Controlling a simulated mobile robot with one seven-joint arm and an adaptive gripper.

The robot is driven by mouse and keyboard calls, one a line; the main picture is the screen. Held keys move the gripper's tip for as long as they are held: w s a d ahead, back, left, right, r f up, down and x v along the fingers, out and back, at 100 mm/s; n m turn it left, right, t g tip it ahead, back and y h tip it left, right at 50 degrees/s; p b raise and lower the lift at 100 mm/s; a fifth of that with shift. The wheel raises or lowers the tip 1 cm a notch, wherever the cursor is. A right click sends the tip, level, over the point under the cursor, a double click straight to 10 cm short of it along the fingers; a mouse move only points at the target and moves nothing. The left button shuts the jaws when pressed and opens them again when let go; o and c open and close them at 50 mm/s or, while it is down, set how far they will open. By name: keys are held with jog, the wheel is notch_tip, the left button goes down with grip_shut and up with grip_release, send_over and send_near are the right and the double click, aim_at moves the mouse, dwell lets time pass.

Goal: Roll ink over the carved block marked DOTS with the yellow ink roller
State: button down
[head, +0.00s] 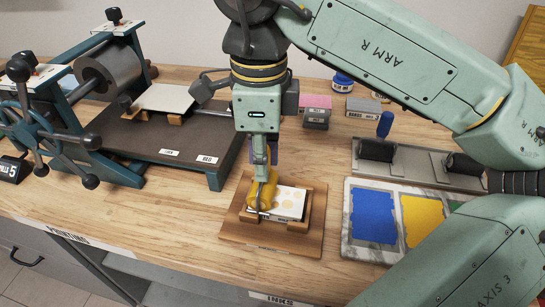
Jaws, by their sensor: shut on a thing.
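My gripper (263,172) points down at the middle of the bench and is shut on the yellow ink roller (262,190). The roller is at the left part of a carved block (289,203), whose pale top shows yellowish dots. Whether the roller touches the block's face cannot be told for sure. The block lies in a wooden holder (233,222) with raised blocks at its sides. The block's label is too small to read. The gripper and roller hide the block's left part.
A marble slab (346,225) with blue, yellow and green ink patches lies to the right. Behind it a metal rack (425,165) holds dark rollers, one with a blue handle (385,124). Other blocks (316,119) stand behind. A printing press (160,140) fills the left.

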jog(key=shift+s+d+r, duration=0.1)
jog(key=shift+s+d, duration=0.2)
jog(key=shift+d, duration=0.5)
jog(key=shift+s+d, duration=0.25)
jog(key=shift+d, duration=0.55)
jog(key=a, duration=0.1)
jog(key=w+a, duration=0.1)
jog(key=a, duration=0.3)
jog(key=shift+w+a+b, duration=0.1)
jog(key=shift+w+b, duration=0.2)
jog(key=shift+w, duration=0.05)
dwell(2.1)
notch_tip(320, 180, up, 7)
jog(key=p, duration=0.5)
dwell(0.5)
dwell(0.5)
